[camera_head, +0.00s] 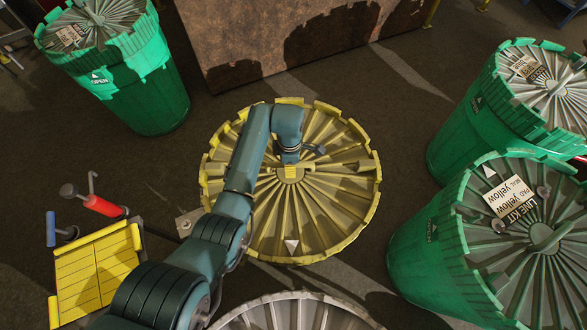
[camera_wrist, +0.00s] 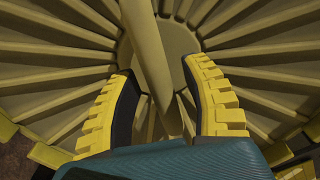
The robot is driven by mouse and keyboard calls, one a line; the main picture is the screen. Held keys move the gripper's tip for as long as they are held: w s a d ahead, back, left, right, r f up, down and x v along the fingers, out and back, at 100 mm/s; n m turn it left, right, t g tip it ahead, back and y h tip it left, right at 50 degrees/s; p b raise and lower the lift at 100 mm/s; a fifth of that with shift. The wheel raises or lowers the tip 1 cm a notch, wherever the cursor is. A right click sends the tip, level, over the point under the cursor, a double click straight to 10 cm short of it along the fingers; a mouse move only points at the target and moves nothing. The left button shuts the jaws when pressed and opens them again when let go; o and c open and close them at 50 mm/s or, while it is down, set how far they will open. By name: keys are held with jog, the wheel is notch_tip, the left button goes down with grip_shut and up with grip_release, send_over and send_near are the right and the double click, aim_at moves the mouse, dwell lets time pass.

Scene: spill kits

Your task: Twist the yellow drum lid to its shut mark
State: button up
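The yellow drum lid (camera_head: 322,212) is a round ribbed disc with a toothed rim, seen from above in the middle of the head view. A raised bar handle (camera_wrist: 150,45) crosses the lid's hub. My gripper (camera_head: 290,160) is over the hub, pointing down. In the wrist view its two yellow ribbed fingers (camera_wrist: 162,80) stand apart on either side of the bar, with gaps showing, so it is open. The arm covers the lid's left part. I cannot see a shut mark.
Green drums with grey lids stand at the upper left (camera_head: 150,85), right (camera_head: 455,140) and lower right (camera_head: 425,255). A grey lid (camera_head: 300,315) is at the bottom edge. A yellow-topped stand (camera_head: 95,270) and a red-handled tool (camera_head: 103,205) are at left. A brown block (camera_head: 290,45) is behind.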

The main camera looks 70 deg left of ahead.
grip_shut()
jog(key=shift+r+p, duration=0.4)
dwell(0.5)
